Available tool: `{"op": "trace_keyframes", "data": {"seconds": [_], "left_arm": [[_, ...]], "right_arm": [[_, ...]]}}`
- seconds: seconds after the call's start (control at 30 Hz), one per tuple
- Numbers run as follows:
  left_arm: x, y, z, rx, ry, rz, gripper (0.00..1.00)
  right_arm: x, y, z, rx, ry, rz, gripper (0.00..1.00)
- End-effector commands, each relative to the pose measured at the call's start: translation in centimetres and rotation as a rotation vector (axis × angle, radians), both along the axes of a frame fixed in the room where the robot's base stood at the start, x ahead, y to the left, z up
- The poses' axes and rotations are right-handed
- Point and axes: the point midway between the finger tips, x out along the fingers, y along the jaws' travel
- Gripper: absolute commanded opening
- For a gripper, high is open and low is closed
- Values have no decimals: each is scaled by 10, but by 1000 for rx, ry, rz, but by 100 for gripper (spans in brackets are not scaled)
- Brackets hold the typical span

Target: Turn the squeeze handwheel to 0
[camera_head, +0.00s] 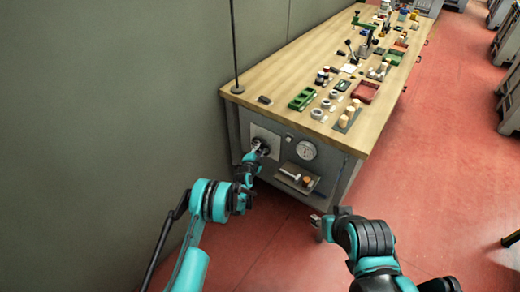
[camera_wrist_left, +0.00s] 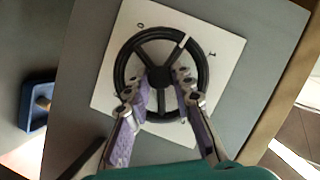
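The black squeeze handwheel (camera_wrist_left: 121,68) is a spoked ring on a white plate (camera_wrist_left: 112,100). The plate carries a 0 (camera_wrist_left: 140,27) and a 1 (camera_wrist_left: 212,53). A white mark on the wheel's rim (camera_wrist_left: 183,42) lies between the two figures. In the head view the handwheel (camera_head: 262,146) is on the bench's end panel, partly hidden by my left gripper (camera_head: 254,156). In the left wrist view my left gripper (camera_wrist_left: 168,76) is open, its fingertips over the wheel near the hub, on either side of a lower spoke. Contact is unclear.
A round gauge (camera_head: 306,150) and a small shelf (camera_head: 299,180) with items are right of the wheel. The wooden bench top (camera_head: 285,75) bears trays, corks and tools. A grey wall stands at left. The red floor (camera_head: 440,130) right of the bench is clear.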

Motion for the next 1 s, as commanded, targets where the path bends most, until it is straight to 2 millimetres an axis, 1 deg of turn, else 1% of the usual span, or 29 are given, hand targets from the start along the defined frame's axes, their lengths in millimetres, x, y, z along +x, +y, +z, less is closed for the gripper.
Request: {"op": "trace_keyframes", "data": {"seconds": [0.2, 0.37, 0.57, 1.0], "left_arm": [[0, 0, 0, -24, 19, 0, 0], [0, 1, 1, -85, 63, 0, 0], [1, 1, 1, -210, 154, 0, 0], [2, 4, 2, -542, 395, 0, 0]], "right_arm": [[0, 0, 0, 0, 0, 0, 40], [0, 0, 0, 0, 0, 0, 40], [0, 0, 0, 0, 0, 0, 40], [0, 0, 0, 0, 0, 0, 40]]}}
